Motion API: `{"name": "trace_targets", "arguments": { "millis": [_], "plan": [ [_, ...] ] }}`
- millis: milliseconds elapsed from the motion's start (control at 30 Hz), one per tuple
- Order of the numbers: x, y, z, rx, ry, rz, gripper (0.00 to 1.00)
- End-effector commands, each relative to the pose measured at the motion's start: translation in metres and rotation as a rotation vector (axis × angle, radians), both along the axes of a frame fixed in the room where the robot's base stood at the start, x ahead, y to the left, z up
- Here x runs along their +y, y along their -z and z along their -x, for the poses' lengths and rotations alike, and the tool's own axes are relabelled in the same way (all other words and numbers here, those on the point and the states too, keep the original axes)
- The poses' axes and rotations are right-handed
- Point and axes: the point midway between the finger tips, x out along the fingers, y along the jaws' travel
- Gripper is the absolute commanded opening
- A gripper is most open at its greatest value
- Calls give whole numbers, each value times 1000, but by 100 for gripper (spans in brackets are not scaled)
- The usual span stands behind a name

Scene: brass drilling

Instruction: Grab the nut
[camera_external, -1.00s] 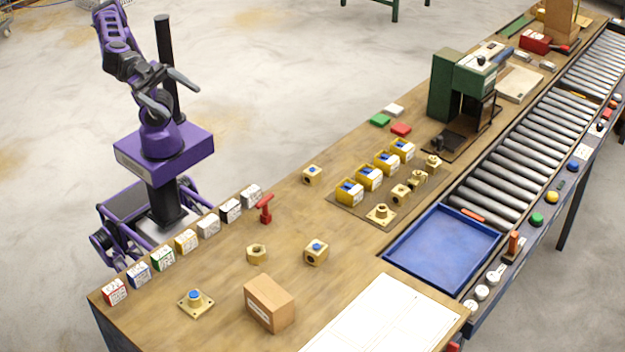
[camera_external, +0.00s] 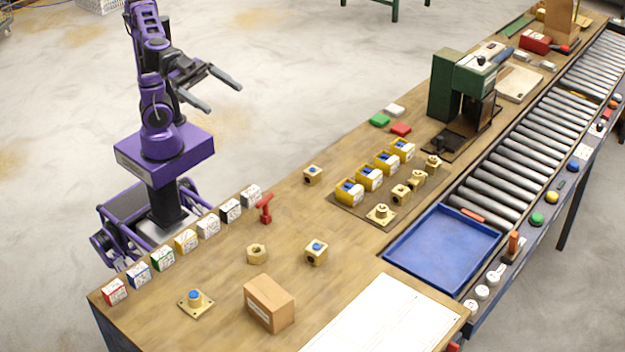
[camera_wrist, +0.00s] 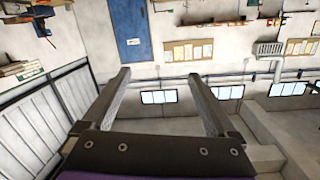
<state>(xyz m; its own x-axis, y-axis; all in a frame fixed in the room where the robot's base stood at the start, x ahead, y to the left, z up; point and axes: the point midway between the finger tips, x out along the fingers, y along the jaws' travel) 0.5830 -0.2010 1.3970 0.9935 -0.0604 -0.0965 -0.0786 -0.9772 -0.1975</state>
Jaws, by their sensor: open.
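My gripper (camera_external: 226,92) is raised in the air beyond the bench's left edge, well above and away from the nut. Its two fingers are spread apart with nothing between them. In the wrist view my open gripper (camera_wrist: 158,75) points at the room's walls, and the nut does not show there.
A red T-shaped tool (camera_external: 264,208) stands behind the nut, near a row of small boxes (camera_external: 186,242).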

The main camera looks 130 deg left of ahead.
Motion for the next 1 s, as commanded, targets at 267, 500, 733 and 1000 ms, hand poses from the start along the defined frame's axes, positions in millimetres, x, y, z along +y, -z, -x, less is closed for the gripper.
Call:
{"name": "trace_targets", "arguments": {
  "millis": [267,500,733,1000],
  "plan": [
    [4,37,-2,67,12,-158,92],
    [2,110,-6,189,55,-437,92],
    [-10,198,1,318,145,-775,92],
    [-24,300,27,446,292,-1236,92]
  ]
}}
